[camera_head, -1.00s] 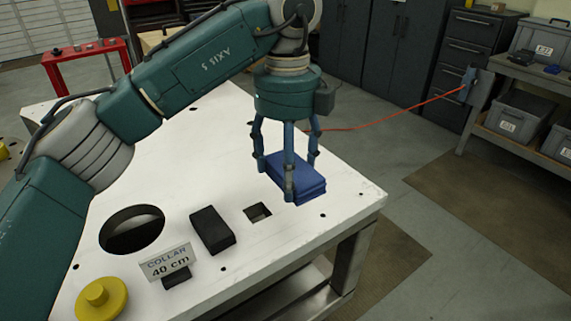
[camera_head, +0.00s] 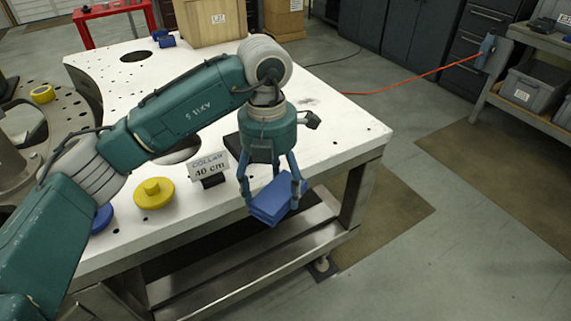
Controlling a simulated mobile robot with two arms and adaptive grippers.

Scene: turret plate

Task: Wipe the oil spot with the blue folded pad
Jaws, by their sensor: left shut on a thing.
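My left gripper (camera_head: 272,203) is shut on the blue folded pad (camera_head: 275,197), which sits tilted between its fingers. The gripper and pad appear at the front edge of the white turret plate table (camera_head: 340,140), to the right of the collar sign; the pad overlaps the edge and floor in the picture. I cannot tell its height. A faint grey smudge (camera_head: 306,100) on the table top, behind and right of the gripper, may be the oil spot. My right gripper is not in view.
A "COLLAR 40 cm" sign (camera_head: 210,168) and a yellow knobbed disc (camera_head: 154,193) stand left of the gripper. A dark block is mostly hidden behind it. The table's right part is clear.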

